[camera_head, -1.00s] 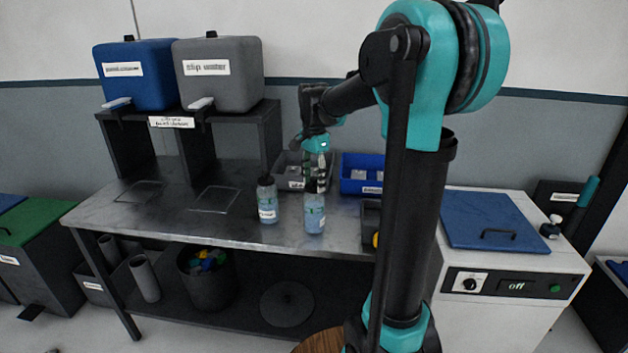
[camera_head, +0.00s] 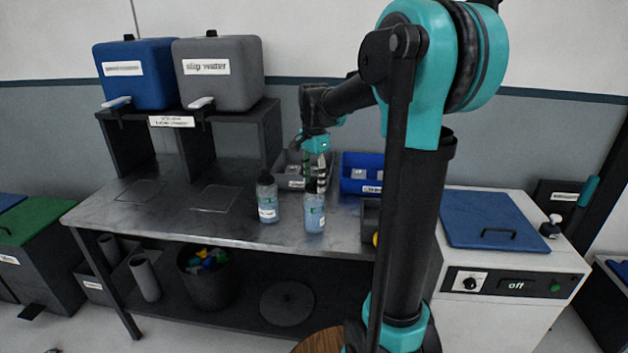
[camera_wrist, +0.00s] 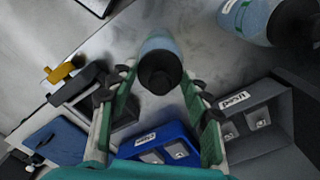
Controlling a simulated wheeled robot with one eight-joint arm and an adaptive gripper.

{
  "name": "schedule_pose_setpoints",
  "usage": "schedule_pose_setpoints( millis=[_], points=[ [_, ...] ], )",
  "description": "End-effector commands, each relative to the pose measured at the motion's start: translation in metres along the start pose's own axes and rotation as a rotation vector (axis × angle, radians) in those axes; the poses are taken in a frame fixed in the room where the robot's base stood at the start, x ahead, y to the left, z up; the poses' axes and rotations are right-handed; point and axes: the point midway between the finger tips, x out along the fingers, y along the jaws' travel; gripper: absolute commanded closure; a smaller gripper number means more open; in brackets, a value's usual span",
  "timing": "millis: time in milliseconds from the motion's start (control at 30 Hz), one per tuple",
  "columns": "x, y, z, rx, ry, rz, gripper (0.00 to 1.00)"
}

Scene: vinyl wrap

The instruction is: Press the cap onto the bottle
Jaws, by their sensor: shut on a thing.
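A clear bottle (camera_head: 315,218) with pale blue liquid and a label stands upright near the front of the metal worktable. It also shows in the wrist view (camera_wrist: 159,41). A black cap (camera_wrist: 160,76) is at the bottle's mouth, between the fingers of my gripper (camera_head: 316,182). My gripper points down from above and is shut on the cap. The fingers hide part of the cap in the head view, and I cannot tell how far down it sits. A second bottle (camera_head: 267,204) with a black cap (camera_head: 265,179) stands upright just to the left.
Behind the bottles are a grey bin (camera_head: 290,182) and a blue bin (camera_head: 362,187), both holding small items. The worktable (camera_head: 240,228) is clear at left front. A blue tank (camera_head: 137,88) and a grey tank (camera_head: 219,88) stand on a raised shelf at back left.

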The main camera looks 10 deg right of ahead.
Motion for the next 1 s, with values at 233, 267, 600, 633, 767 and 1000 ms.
schedule_pose_setpoints(
  millis=[233, 267, 600, 633, 767, 1000],
  points=[
    [0.0004, -0.0001, 0.0, 0.0, 0.0, 0.0, 0.67],
    [0.0004, 0.0, 0.0, 0.0, 0.0, 0.0, 0.67],
    [0.0003, 0.0, 0.0, 0.0, 0.0, 0.0, 0.34],
    [0.0003, 0.0, 0.0, 0.0, 0.0, 0.0, 0.31],
    [0.0003, 0.0, 0.0, 0.0, 0.0, 0.0, 0.28],
    [0.0003, 0.0, 0.0, 0.0, 0.0, 0.0, 0.13]
  ],
)
